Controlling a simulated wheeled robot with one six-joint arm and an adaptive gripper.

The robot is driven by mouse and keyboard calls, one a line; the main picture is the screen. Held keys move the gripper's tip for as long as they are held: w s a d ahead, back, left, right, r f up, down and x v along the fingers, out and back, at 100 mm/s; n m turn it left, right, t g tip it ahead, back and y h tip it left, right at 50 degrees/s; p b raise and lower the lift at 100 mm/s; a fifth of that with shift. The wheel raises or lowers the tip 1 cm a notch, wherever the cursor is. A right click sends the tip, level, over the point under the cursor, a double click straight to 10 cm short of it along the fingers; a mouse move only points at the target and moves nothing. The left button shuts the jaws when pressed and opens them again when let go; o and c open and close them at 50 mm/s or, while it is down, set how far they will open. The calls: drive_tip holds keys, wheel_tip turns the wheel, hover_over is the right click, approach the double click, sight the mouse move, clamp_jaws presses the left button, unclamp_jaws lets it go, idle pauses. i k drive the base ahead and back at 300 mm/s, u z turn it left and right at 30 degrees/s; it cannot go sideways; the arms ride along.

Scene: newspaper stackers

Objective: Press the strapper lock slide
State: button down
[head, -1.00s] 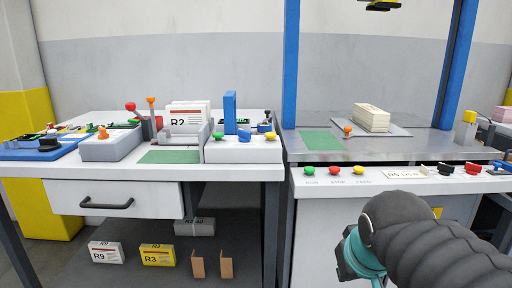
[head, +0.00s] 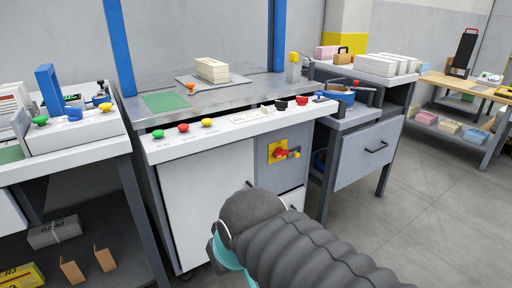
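The strapper (head: 200,185) is a white cabinet with a metal top and a blue upright arch. Its sloped front panel holds green, red and yellow buttons at left, a label, then black and red knobs (head: 302,101) at right. A small dark and blue control (head: 320,98) sits at the panel's right end; I cannot tell for sure that it is the lock slide. A pale bundle (head: 212,69) lies on a plate on top. My arm, in a grey ribbed sleeve with a teal part, is in front of the cabinet at lower middle. My gripper's fingers do not show.
A red and yellow rotary switch (head: 281,153) sticks out of the strapper's front. A left bench (head: 75,140) carries another control box. A grey cabinet (head: 368,150) with a blue tray stands close at right. The floor (head: 440,220) at right is clear.

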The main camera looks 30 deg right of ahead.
sight(297, 155)
drive_tip(key=k, duration=0.65)
drive_tip(key=z, duration=0.7)
drive_tip(key=i, duration=1.2)
drive_tip(key=u, duration=0.55)
